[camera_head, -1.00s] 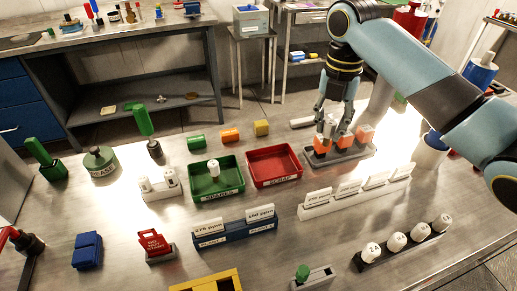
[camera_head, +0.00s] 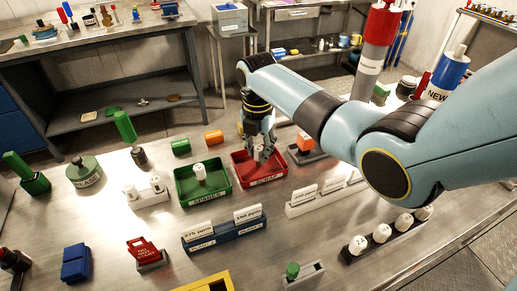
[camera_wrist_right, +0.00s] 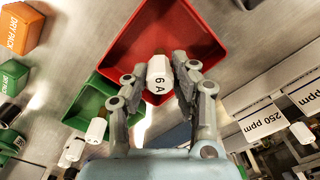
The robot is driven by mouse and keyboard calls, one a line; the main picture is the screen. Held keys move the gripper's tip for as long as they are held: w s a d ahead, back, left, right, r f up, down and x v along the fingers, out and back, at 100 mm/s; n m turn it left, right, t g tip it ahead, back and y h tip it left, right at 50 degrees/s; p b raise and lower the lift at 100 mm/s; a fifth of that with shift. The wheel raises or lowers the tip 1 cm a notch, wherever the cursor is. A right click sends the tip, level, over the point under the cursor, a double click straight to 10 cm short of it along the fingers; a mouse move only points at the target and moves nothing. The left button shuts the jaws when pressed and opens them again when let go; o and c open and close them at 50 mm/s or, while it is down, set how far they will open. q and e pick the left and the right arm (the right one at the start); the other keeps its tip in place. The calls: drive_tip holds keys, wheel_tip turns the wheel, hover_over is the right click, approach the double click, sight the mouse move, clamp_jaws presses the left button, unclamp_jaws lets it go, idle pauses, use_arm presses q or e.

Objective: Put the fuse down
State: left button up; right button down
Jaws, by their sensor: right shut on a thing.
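The fuse is a white cylinder marked "6 A" (camera_wrist_right: 159,78), and it also shows in the head view (camera_head: 259,152). My right gripper (camera_head: 259,148) is shut on it, with one finger on each side in the wrist view (camera_wrist_right: 164,66). The fuse is over the red tray (camera_head: 241,168) labelled SCRAP, whose floor shows behind it in the wrist view (camera_wrist_right: 125,45). I cannot tell whether the fuse touches the tray floor. My left gripper is in neither view.
The green SPARES tray (camera_head: 184,190) is left of the red one and holds a white fuse (camera_head: 200,173). A dark rack with an orange block (camera_head: 305,142) is to the right. A blue card holder (camera_head: 225,233) and a white one (camera_head: 315,199) are in front.

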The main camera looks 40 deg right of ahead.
sight(258, 148)
drive_tip(key=shift+f, duration=0.15)
drive_tip(key=c, duration=1.1)
unclamp_jaws()
drive_tip(key=shift+f, duration=0.1)
wheel_tip(258, 148, up, 12)
drive_tip(key=shift+r, duration=0.15)
